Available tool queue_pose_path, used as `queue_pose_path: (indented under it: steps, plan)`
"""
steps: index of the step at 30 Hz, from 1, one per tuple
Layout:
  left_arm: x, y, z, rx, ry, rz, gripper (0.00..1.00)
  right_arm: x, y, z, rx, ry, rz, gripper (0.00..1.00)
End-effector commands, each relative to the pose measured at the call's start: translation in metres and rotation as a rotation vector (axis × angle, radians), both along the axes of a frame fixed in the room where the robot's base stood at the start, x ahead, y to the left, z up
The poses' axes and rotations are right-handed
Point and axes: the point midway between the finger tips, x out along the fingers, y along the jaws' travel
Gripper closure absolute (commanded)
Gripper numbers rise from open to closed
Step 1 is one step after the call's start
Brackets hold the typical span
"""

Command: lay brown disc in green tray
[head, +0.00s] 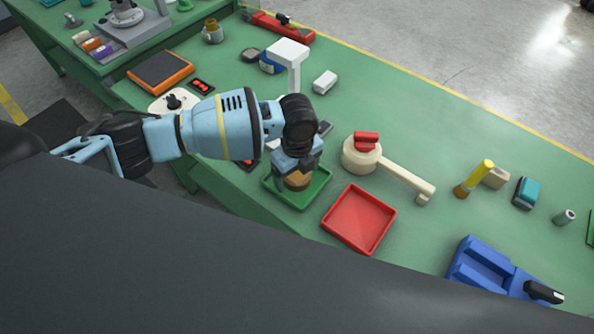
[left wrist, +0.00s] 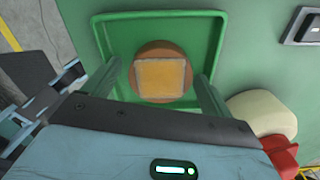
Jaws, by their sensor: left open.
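The brown disc (head: 297,184) has a lighter tan square on its top and shows in full in the left wrist view (left wrist: 160,72). It lies inside the green tray (head: 311,203), whose rim surrounds it in the left wrist view (left wrist: 150,15). My left gripper (head: 295,176) is open above the tray, pointing down. Its two fingers stand on either side of the disc in the left wrist view, with gaps of green between them and the disc. In the head view the gripper hides part of the disc. My right gripper is not in view.
An empty red tray (head: 358,219) stands just right of the green tray. A cream round piece with a handle (head: 400,177) and a red block (head: 366,141) lie behind it. A blue holder (head: 490,268) is at the lower right. The green table has free room at the back right.

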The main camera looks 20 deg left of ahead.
Motion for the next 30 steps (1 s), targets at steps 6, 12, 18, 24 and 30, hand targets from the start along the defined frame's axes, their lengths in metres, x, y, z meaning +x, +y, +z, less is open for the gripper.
queue_pose_path:
  steps: [6,12,18,24,30]
  plan:
    - [0.001,0.000,0.025,0.000,-0.006,-0.001,0.15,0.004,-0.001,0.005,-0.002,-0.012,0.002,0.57]
    - [0.001,0.000,0.066,-0.001,-0.007,0.000,0.15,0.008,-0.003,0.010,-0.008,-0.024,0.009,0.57]
    - [0.001,0.000,0.101,0.000,-0.004,0.000,0.15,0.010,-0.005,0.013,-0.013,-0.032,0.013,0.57]
    - [0.000,0.000,0.120,0.000,-0.001,0.001,0.15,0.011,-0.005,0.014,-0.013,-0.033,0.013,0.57]
    - [0.000,0.000,0.123,-0.001,0.001,0.001,0.15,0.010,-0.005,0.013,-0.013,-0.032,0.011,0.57]
